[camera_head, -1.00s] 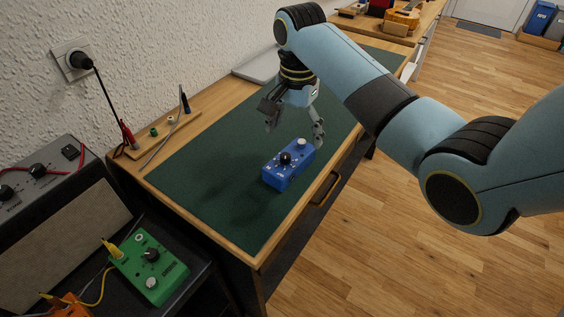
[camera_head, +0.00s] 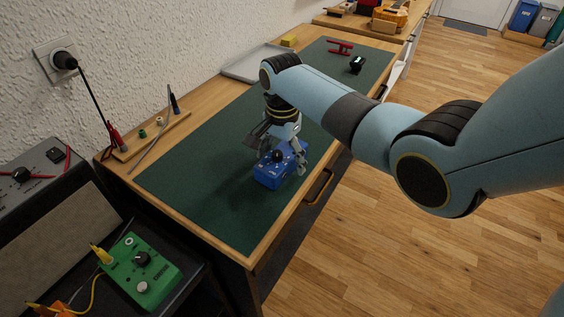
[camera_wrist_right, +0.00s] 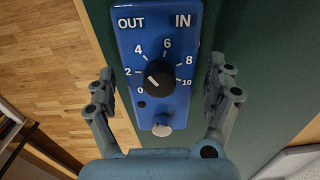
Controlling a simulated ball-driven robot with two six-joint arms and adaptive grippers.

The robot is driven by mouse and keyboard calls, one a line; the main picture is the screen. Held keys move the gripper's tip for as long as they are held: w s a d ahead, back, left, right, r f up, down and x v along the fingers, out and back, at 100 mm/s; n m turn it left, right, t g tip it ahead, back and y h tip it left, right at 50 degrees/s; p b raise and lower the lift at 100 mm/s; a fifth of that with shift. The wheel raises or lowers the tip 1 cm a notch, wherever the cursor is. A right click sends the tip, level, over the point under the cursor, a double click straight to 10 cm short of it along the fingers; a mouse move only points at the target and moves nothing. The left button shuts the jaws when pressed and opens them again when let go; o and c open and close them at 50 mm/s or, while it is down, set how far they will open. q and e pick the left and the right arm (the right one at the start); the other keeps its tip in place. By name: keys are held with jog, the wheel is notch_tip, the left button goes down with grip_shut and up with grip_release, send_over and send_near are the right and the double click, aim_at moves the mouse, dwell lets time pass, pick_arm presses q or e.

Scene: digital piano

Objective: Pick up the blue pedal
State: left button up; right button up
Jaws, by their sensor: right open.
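The blue pedal (camera_head: 268,176) lies on the green mat (camera_head: 205,185) near the bench's front edge. In the right wrist view the blue pedal (camera_wrist_right: 158,50) shows its black knob, white numbers, the words OUT and IN, and a silver footswitch. My right gripper (camera_head: 278,163) is open, pointing down over the pedal. In the right wrist view the fingers of my right gripper (camera_wrist_right: 160,85) stand on either side of the pedal, with a gap on each side. I cannot tell whether the fingertips reach below its top. My left gripper is not in view.
A green pedal (camera_head: 145,270) with yellow plugs sits on a dark stand at lower left. A wooden strip with small parts (camera_head: 150,135) lies along the wall. A grey tray (camera_head: 252,64), red item (camera_head: 341,47) and black item (camera_head: 357,65) are farther back. The mat's left part is clear.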

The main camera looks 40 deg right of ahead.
jog(key=c, duration=1.5)
jog(key=shift+c, duration=0.7)
jog(key=shift+r, duration=0.1)
